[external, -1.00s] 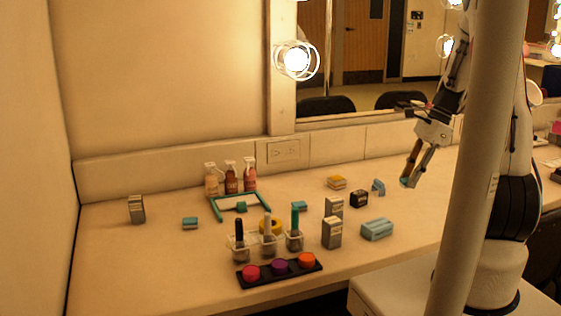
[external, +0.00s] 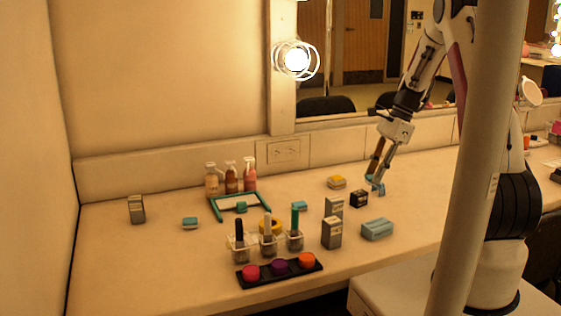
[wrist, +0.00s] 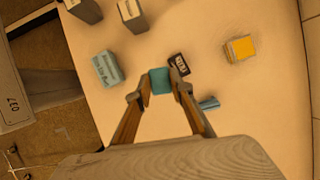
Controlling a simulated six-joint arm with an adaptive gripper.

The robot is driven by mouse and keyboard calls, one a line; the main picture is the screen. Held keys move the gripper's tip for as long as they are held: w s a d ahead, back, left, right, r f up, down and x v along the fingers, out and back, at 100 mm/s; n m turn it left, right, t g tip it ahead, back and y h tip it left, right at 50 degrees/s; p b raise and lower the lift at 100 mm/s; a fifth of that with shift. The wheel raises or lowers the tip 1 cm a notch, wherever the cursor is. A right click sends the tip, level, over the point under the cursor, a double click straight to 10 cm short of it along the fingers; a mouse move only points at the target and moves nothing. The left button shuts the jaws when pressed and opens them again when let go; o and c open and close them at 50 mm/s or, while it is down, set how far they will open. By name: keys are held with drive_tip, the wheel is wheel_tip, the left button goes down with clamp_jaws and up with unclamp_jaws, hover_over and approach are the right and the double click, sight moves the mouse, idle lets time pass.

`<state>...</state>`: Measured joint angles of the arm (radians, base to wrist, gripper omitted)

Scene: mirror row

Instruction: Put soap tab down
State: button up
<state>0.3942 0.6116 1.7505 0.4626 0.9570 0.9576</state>
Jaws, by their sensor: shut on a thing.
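My gripper (wrist: 160,88) is shut on a teal soap tab (wrist: 160,79), which sits between its fingertips in the wrist view. In the external view my gripper (external: 373,176) is over the back right of the counter, beside the small blue stand-like piece (external: 379,188). The held tab is small and partly hidden there; I cannot tell how far it is above the counter.
Near my gripper are a black box (external: 358,199), a yellow block (external: 337,182) and a light blue box (external: 377,229). Grey boxes (external: 332,233), clear holders and a teal frame (external: 264,197) stand further left.

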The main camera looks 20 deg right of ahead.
drive_tip(key=w+a+m+t, duration=0.1)
drive_tip(key=w+a+m, duration=0.2)
drive_tip(key=w, duration=0.6)
wheel_tip(320, 180, up, 5)
drive_tip(key=m+t+h, duration=0.3)
drive_tip(key=m, duration=0.6)
hover_over(335, 177)
drive_tip(key=s, duration=0.1)
drive_tip(key=shift+s+d+f, duration=0.15)
drive_tip(key=shift+d+f, duration=0.05)
drive_tip(key=shift+d, duration=0.05)
drive_tip(key=shift+f+m, duration=0.15)
drive_tip(key=shift+m, duration=0.15)
drive_tip(key=shift+f, duration=3)
drive_tip(key=shift+f, duration=0.15)
drive_tip(key=shift+f, duration=1.75)
drive_tip(key=shift+f, duration=0.1)
